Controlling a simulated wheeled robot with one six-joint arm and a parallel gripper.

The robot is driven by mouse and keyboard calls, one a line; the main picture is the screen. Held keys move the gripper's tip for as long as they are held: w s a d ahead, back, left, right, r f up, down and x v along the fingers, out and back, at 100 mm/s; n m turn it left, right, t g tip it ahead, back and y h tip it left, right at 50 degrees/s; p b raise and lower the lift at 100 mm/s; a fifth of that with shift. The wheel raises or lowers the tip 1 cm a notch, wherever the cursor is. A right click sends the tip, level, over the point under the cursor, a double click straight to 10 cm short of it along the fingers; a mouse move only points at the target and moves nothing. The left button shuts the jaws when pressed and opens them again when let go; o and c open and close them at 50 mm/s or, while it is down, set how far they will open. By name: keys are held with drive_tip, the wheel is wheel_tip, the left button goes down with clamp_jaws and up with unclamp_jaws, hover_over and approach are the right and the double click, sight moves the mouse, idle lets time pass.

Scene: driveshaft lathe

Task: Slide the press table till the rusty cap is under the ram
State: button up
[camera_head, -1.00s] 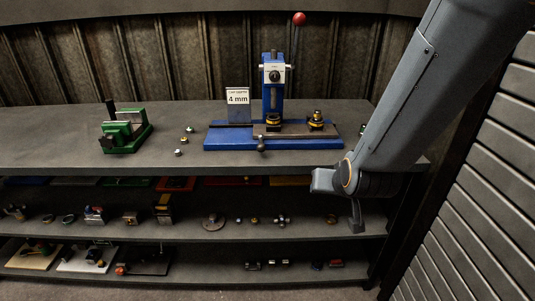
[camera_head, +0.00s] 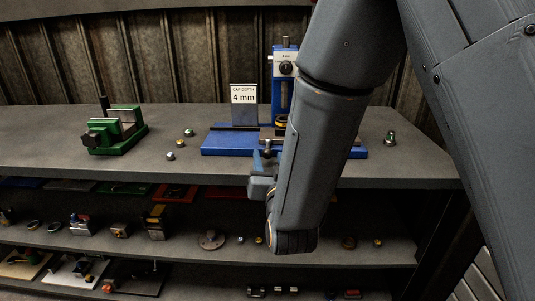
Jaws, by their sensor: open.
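The blue press (camera_head: 281,62) stands at the back of the bench on a blue base (camera_head: 225,142). A small part of its dark sliding table (camera_head: 265,135) shows left of my arm. A yellowish ringed piece (camera_head: 282,120) shows low at the column, partly covered; I cannot tell whether it is the rusty cap. My arm hides the right part of the sliding table and whatever stands there. My gripper (camera_head: 266,158) is open at the front edge of the press base, by the table's front knob. Whether it touches the knob is unclear.
A sign reading 4 mm (camera_head: 243,95) stands left of the column. A green vise (camera_head: 115,135) and several small parts sit on the left of the bench. A small metal piece (camera_head: 390,139) stands at the right. Shelves below hold more parts.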

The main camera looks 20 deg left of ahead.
sight(269, 157)
drive_tip(key=shift+x, duration=1.75)
clamp_jaws()
